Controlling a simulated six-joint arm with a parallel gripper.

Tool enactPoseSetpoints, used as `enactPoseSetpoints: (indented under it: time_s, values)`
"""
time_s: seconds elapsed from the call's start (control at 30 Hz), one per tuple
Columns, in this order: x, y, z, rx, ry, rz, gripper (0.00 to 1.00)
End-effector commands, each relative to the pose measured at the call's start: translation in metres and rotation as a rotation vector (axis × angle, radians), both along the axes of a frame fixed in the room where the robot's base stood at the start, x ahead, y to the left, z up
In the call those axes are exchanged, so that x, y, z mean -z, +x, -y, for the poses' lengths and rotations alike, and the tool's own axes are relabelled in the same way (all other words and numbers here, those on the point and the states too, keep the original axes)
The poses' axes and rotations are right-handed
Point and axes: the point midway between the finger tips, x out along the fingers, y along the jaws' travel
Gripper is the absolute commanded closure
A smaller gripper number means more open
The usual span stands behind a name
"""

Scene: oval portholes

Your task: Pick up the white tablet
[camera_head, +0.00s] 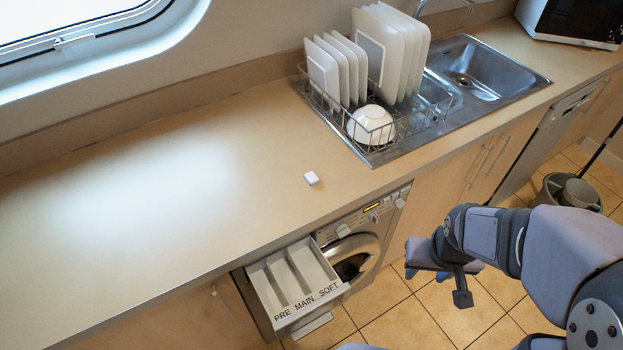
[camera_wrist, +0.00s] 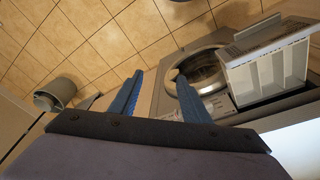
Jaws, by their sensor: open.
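The white tablet (camera_head: 311,178) is a small white block lying on the wooden counter, near its front edge above the washing machine. My gripper (camera_head: 440,271) is in front of the counter, over the tiled floor, to the right of the tablet and lower in the head view. It is well apart from the tablet. In the wrist view its two blue fingers (camera_wrist: 160,98) are spread with nothing between them. The tablet is not visible in the wrist view.
The washing machine's (camera_head: 350,250) detergent drawer (camera_head: 290,284), marked PRE, MAIN, SOFT, is pulled out below the counter edge. A dish rack (camera_head: 375,138) with plates and a bowl (camera_head: 371,125) stands beside the sink (camera_head: 485,72). The counter's left side is clear. A bucket (camera_head: 570,192) stands on the floor.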

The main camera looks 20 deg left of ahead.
Motion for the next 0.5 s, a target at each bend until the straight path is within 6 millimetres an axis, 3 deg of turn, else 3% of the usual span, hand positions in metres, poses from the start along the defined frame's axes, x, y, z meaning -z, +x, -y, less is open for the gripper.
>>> enactPoseSetpoints:
  time_s: [0.17,0.3,0.5]
  values:
    - [0.012,0.067,-0.028,-0.153,0.001,0.227,0.57]
    - [0.012,0.113,-0.070,-0.292,0.048,0.423,0.57]
    - [0.001,0.149,-0.142,-0.472,0.175,0.662,0.57]
